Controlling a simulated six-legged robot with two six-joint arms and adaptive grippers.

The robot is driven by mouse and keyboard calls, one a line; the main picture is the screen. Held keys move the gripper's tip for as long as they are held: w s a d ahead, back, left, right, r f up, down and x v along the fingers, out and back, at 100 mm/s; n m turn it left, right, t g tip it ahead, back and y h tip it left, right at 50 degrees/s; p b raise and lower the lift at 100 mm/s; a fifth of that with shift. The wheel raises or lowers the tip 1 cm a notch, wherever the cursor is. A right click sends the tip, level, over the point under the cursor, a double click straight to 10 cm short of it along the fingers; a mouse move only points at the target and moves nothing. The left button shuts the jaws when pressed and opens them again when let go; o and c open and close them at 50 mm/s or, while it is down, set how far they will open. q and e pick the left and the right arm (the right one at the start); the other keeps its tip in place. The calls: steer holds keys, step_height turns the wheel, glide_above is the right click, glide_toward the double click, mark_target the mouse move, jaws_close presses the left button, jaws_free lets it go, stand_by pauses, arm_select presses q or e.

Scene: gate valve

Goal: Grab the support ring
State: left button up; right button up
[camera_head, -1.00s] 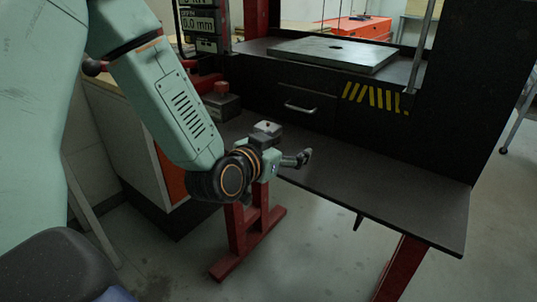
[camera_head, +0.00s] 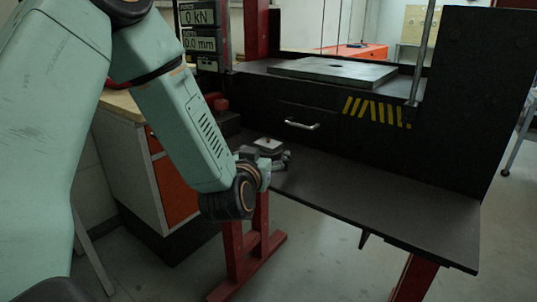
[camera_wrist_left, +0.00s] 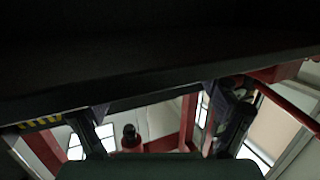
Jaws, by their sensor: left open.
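I cannot make out a support ring in either view. My left gripper (camera_head: 282,161) is at the front edge of the dark lower shelf of the press in the head view, partly hidden behind my wrist. In the left wrist view its two fingers (camera_wrist_left: 158,108) are spread apart, with nothing held between them. A red part with a dark knob (camera_wrist_left: 130,136) shows beyond and between the fingers; I cannot tell what it is. A dark slab fills the top of that view. My right gripper is not in view.
The dark lower shelf (camera_head: 390,205) is bare to the right of my gripper. Above it are a drawer handle (camera_head: 301,125) and a grey plate with a hole (camera_head: 335,72). A red stand leg (camera_head: 236,255) is below my wrist. A cabinet (camera_head: 170,185) stands left.

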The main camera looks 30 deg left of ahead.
arm_select(q)
steer(key=shift+x, duration=1.1)
steer(key=shift+s, duration=0.1)
jaws_close()
steer(key=shift+r, duration=0.1)
